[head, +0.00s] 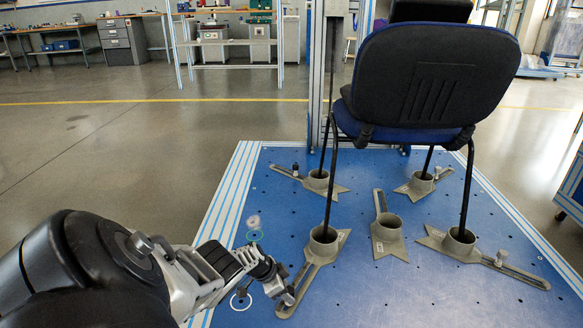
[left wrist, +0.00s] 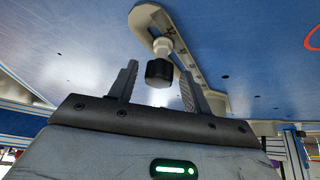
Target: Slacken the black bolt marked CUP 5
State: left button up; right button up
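A black bolt head (left wrist: 159,72) on a pale shank stands at a grey slotted bracket (left wrist: 150,22) in the left wrist view. My left gripper (left wrist: 160,70) is open, with one finger on each side of the bolt head and visible gaps to it. In the head view my left gripper (head: 280,283) is at the outer end of the slotted arm of the front-left cup (head: 322,241); the gripper mostly hides the bolt there. No CUP 5 marking is readable. My right gripper is not in view.
A dark blue chair (head: 425,75) stands with its legs in grey cups on the blue platform (head: 350,300). A middle cup (head: 388,228) holds no leg. Another bolt (head: 502,256) sits at the front-right cup (head: 459,240). The platform's front middle is clear.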

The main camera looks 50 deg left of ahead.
pick_arm(q)
jog(key=shift+w, duration=0.1)
jog(key=c, duration=0.8)
jog(key=shift+o, duration=0.2)
jog(key=shift+d+r+n+y+p, duration=0.2)
jog(key=shift+n+y+p, duration=0.2)
jog(key=shift+n+p, duration=0.45)
jog(key=shift+d+n+y+p, duration=0.1)
jog(key=shift+n+y+p, duration=0.2)
jog(key=shift+n+p, duration=0.35)
jog(key=shift+f+n+y, duration=0.2)
jog(key=shift+n+y, duration=0.1)
jog(key=shift+n, duration=0.2)
jog(key=shift+d+r+n+y+p, duration=0.1)
jog(key=shift+r+n+y+p, duration=0.15)
jog(key=shift+n+p, duration=0.25)
jog(key=shift+w+d+n+y, duration=0.1)
jog(key=shift+n+y, duration=0.15)
jog(key=shift+n, duration=0.25)
jog(key=shift+f+n+y+p, duration=0.2)
jog(key=shift+n+y+p, duration=0.25)
jog(key=shift+n, duration=0.55)
